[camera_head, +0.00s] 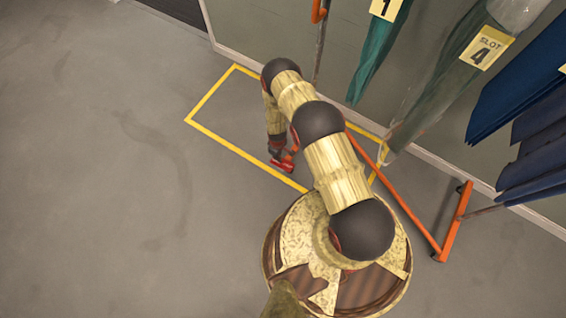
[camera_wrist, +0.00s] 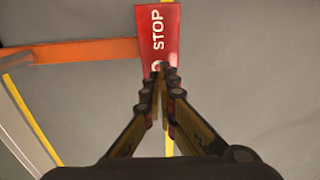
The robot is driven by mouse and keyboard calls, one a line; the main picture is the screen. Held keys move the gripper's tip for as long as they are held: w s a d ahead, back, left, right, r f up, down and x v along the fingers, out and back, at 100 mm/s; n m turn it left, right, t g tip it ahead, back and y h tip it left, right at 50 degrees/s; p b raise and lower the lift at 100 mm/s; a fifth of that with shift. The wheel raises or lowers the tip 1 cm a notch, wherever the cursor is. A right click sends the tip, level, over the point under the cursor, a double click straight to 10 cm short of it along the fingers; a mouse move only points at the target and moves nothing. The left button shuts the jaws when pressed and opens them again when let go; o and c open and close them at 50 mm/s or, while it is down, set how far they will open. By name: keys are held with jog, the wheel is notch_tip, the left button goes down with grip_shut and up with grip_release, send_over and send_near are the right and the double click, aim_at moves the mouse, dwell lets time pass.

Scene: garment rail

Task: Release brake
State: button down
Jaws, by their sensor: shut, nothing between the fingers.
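The brake is a red plate lettered STOP (camera_wrist: 158,28), at the top middle of the wrist view. It joins the end of an orange bar (camera_wrist: 85,52) coming from the left. My gripper (camera_wrist: 161,74) is shut and empty, its fingertips overlapping the lower edge of the plate. I cannot tell whether they touch it. In the head view a red piece (camera_head: 284,166), apparently the brake plate, shows low near the floor just below the end of my arm. My fingertips are hard to make out there.
The orange rail base (camera_head: 408,212) runs along the floor to the right of my arm. A yellow floor outline (camera_head: 212,98) surrounds the area. Garments hang at the upper right, among them a green one (camera_head: 378,50) and blue ones (camera_head: 515,90). The floor at left is clear.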

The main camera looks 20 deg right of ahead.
notch_tip(320, 180, up, 5)
jog(key=shift+f+p, duration=0.1)
jog(key=shift+p, duration=1.15)
